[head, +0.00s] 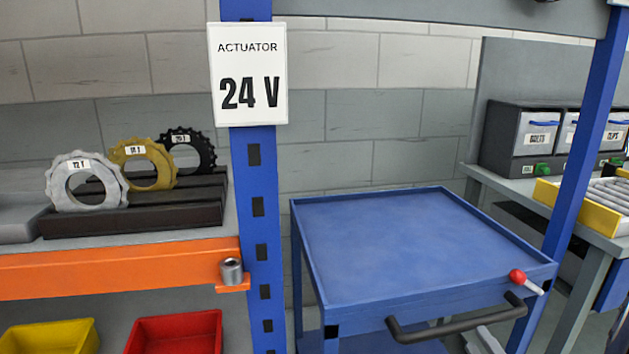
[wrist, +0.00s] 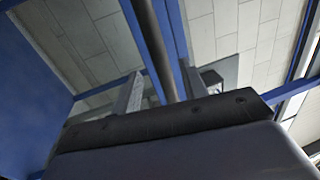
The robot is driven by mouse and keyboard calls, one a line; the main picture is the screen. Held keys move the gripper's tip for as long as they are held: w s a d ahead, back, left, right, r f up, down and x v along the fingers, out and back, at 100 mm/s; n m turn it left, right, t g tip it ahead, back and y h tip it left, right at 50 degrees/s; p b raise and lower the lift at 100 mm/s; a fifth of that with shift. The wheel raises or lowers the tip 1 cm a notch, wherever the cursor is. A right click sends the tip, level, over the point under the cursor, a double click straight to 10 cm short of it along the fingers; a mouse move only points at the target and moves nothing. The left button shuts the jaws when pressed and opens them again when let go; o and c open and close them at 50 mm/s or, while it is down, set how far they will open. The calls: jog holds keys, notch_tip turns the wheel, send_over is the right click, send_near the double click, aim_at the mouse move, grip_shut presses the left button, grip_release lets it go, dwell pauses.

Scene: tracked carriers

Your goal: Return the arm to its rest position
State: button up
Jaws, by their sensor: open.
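My gripper (wrist: 161,78) shows in the wrist view with its two grey fingers apart, one on each side of the middle. Its dark crossbar and grey body fill the bottom of that view. A dark bar runs up from between the fingers in the picture; I cannot tell whether it is between them or behind them. No held object shows. My gripper does not show clearly in the head view.
A blue cart (head: 390,240) with an empty top and black handle (head: 455,320) stands centre right. A red-knobbed lever (head: 517,276) is at its corner. Left, a rack (head: 130,220) holds three toothed rings. A blue post (head: 255,190) carries a 24 V sign (head: 249,73).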

aim_at(471, 329)
jog(key=x, duration=0.7)
jog(key=shift+b, duration=0.35)
jog(key=shift+r, duration=0.15)
